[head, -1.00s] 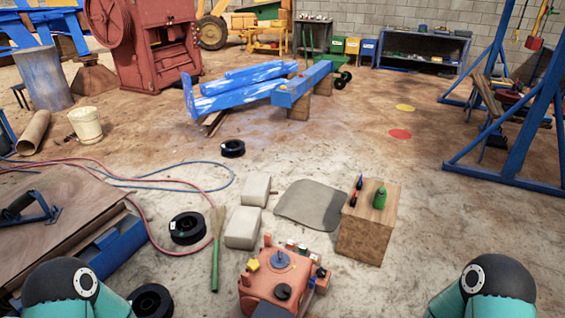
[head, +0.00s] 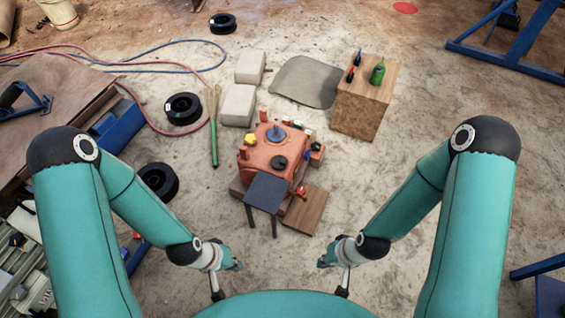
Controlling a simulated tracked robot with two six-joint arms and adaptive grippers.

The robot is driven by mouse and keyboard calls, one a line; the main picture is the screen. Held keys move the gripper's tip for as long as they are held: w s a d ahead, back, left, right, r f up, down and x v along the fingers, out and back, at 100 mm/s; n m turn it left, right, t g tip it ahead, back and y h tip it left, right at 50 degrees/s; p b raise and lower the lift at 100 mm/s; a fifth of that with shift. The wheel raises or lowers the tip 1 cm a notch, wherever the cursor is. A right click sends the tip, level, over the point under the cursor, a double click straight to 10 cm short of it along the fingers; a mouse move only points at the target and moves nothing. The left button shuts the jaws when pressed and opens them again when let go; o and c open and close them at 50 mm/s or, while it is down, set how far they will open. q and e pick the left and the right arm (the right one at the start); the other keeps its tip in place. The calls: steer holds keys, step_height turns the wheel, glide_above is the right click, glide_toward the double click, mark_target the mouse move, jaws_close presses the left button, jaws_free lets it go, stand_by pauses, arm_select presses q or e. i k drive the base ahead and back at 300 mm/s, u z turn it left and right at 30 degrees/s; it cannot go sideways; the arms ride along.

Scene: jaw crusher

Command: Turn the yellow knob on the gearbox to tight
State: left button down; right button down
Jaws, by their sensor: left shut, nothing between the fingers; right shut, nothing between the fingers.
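The orange-red gearbox (head: 268,157) sits on the floor near the middle of the head view. The yellow knob (head: 247,139) is on its upper left side. A black round part (head: 279,162) and a blue part (head: 275,134) are also on its top. I cannot read the knob's setting at this size. My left gripper (head: 217,296) is at the bottom, below and left of the gearbox, apart from it. My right gripper (head: 342,292) is at the bottom, below and right of it, also apart. Both are shut and empty, partly hidden near my body.
A small dark table (head: 267,192) stands right in front of the gearbox, with a wooden board (head: 305,210) beside it. A wooden block (head: 366,103) with a green bottle (head: 377,74) stands behind right. Pale blocks (head: 238,105) and a green-handled brush (head: 214,140) lie behind left. The right floor is mostly clear.

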mark_target(249, 139)
steer(key=z, duration=0.05)
steer(key=k, duration=0.6)
steer(key=u, duration=0.35)
steer(key=i, duration=0.5)
steer(key=u, duration=0.95)
steer(key=i, duration=1.5)
steer(key=z, duration=0.4)
